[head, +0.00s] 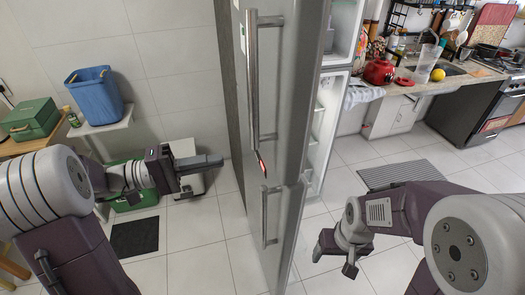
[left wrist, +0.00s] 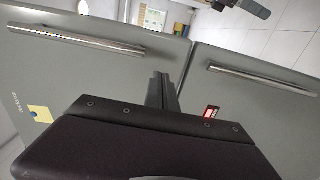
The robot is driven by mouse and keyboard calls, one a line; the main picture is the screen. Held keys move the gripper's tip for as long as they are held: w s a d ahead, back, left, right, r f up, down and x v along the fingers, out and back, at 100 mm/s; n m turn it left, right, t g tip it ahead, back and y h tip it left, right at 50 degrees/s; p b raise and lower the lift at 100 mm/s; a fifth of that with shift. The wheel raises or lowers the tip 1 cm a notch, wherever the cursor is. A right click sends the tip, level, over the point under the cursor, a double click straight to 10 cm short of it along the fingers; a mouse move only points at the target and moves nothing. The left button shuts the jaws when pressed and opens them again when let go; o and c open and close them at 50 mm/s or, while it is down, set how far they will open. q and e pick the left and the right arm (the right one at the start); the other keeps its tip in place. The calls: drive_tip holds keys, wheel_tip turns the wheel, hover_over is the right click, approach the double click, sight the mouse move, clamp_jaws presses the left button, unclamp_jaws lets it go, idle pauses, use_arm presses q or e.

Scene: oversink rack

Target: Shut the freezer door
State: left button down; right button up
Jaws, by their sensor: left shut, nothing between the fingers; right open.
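A tall grey fridge-freezer stands in the middle of the head view. Its upper door (head: 285,80) has a long bar handle (head: 253,80), and its lower door (head: 288,225) has a shorter handle (head: 268,215). White shelves (head: 325,125) show to the right of the doors, so at least one door stands open; how far the lower one is open I cannot tell. My left gripper (head: 215,161) is shut and empty, left of the doors. In the left wrist view its fingers (left wrist: 161,92) point toward the seam between two grey panels. My right gripper (head: 336,256) is open and empty, right of the lower door.
A red label (head: 262,166) sits near the door seam. A blue bin (head: 94,95) and a green box (head: 30,118) stand at left. A counter with a red kettle (head: 379,72) is at back right. A grey mat (head: 398,173) lies on the otherwise mostly clear tiled floor.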

use_arm(q)
drive_tip(key=p, duration=0.2)
approach(274, 150)
drive_tip(key=x, duration=0.5)
drive_tip(key=shift+d, duration=0.25)
drive_tip(key=shift+w+d+p, duration=0.2)
drive_tip(key=shift+d+p, duration=0.15)
drive_tip(key=shift+d, duration=0.2)
drive_tip(key=shift+w+d+f, duration=0.1)
